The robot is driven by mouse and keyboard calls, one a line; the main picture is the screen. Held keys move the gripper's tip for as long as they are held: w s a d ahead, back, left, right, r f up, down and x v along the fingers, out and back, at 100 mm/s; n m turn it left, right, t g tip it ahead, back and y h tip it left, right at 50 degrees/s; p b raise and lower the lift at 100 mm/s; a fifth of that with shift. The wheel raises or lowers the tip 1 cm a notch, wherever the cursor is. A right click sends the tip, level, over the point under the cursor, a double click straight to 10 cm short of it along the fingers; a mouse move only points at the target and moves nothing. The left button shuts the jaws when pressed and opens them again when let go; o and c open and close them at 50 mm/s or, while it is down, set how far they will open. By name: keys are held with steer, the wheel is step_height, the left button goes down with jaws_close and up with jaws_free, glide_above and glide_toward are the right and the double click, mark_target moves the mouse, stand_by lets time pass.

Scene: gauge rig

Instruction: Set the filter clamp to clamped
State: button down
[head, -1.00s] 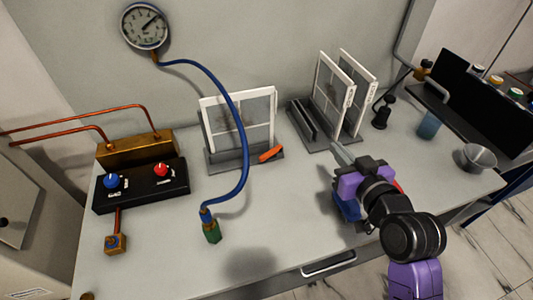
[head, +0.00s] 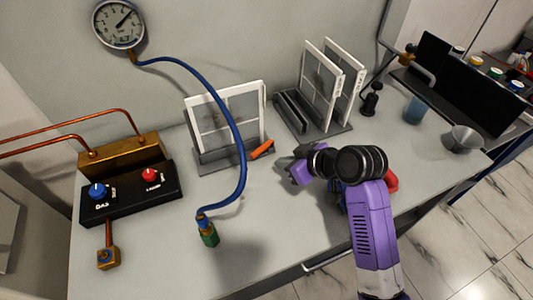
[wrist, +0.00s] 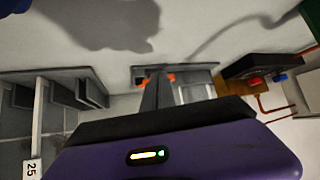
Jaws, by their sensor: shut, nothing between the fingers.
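The filter clamp shows as an orange lever (head: 262,149) at the right front of the grey base (head: 218,163) that holds a white-framed filter (head: 222,113) upright. The lever lies at a slant, its right end higher in the head view. My gripper (head: 284,160) is just right of the lever, low over the table, with its fingers shut and empty. In the wrist view the shut fingers (wrist: 157,80) point at the clamp and cover its middle; orange (wrist: 171,77) shows on both sides of them. I cannot tell whether they touch it.
A second holder (head: 327,133) with two white-framed panels stands at the right. A blue hose (head: 240,150) runs from the gauge (head: 118,24) to a green fitting (head: 209,236), left of the clamp. A black valve box (head: 130,194) sits further left. The front middle table is clear.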

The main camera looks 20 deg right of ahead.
mark_target(258, 153)
steer(key=x, duration=0.3)
steer(key=shift+w+a+f, duration=0.1)
steer(key=shift+a+f, duration=0.05)
steer(key=shift+w+a+p, duration=0.2)
steer(key=shift+w, duration=0.4)
steer(key=shift+w+a+p, duration=0.15)
steer(key=shift+w+a, duration=0.1)
steer(key=shift+w, duration=0.3)
steer(key=shift+w+a, duration=0.3)
steer(key=shift+w, duration=0.4)
steer(key=shift+w+a+p, duration=0.25)
steer(key=shift+a+p, duration=0.1)
steer(key=shift+w+a, duration=0.25)
steer(key=shift+w, duration=0.05)
